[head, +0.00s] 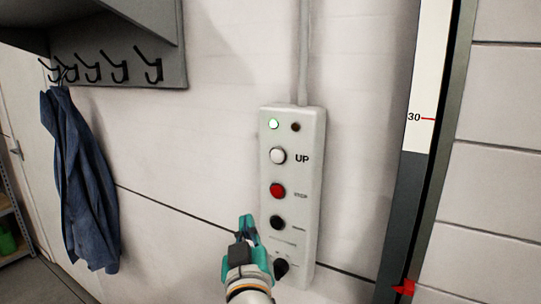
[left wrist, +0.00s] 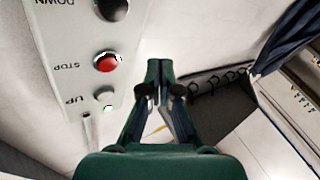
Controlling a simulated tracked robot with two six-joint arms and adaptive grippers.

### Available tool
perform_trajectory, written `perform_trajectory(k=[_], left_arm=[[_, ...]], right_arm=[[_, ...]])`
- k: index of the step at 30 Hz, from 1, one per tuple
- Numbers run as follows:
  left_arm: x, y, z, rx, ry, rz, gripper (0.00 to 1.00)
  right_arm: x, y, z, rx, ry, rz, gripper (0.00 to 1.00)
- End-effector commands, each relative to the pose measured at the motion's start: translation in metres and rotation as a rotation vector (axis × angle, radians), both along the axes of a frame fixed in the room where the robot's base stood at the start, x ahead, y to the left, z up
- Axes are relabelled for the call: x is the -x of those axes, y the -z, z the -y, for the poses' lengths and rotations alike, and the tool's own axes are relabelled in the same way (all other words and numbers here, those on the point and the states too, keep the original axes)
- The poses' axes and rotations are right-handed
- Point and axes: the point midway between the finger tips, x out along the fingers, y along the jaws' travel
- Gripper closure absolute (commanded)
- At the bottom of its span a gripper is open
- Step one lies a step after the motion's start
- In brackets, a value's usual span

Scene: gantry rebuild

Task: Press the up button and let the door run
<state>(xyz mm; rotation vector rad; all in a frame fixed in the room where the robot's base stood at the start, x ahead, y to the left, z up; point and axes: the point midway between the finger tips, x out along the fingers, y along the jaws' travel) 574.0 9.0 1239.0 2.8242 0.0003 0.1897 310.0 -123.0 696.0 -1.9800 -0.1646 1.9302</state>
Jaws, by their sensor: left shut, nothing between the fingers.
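The control box (head: 311,203) is a pale upright panel on the wall. Its white up button (head: 278,155) is labelled UP, with a red stop button (head: 277,190) and a black button (head: 277,222) below. A lamp at its top left (head: 273,124) glows green-white; the lamp beside it is dark. My left gripper (head: 247,222) is shut and empty, left of the box's lower half and below the up button. The left wrist view shows the closed fingers (left wrist: 160,65) beside the box, apart from the up button (left wrist: 104,97). My right gripper is not in view.
A dark selector knob (head: 281,268) sits low on the box, partly behind my gripper. A blue coat (head: 82,180) hangs from hooks at the left. A scale strip (head: 417,118) marked 30 and a red pointer (head: 404,287) stand at the right, beside the panelled door (head: 497,160).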

Motion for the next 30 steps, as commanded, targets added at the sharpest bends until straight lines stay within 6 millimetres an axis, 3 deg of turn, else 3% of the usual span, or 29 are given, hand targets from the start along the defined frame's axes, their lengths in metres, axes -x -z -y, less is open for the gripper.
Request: perform_trajectory(k=[1, 3, 9, 13, 22, 30], left_arm=[[0.010, -0.028, 0.002, 0.029, -0.014, 0.046, 1.00], [0.023, -0.057, 0.001, 0.062, -0.041, 0.094, 1.00], [0.049, -0.107, -0.006, 0.130, -0.092, 0.167, 1.00], [0.056, -0.118, -0.008, 0.147, -0.106, 0.183, 1.00], [0.056, -0.118, -0.009, 0.147, -0.107, 0.183, 1.00], [0.047, -0.119, -0.002, 0.145, -0.107, 0.182, 1.00]], right_arm=[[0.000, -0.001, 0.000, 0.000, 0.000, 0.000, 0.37], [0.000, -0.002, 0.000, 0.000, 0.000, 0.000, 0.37], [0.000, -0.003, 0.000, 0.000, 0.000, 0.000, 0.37], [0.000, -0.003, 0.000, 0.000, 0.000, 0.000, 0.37], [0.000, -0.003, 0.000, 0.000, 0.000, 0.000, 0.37], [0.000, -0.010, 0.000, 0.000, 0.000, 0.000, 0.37]])
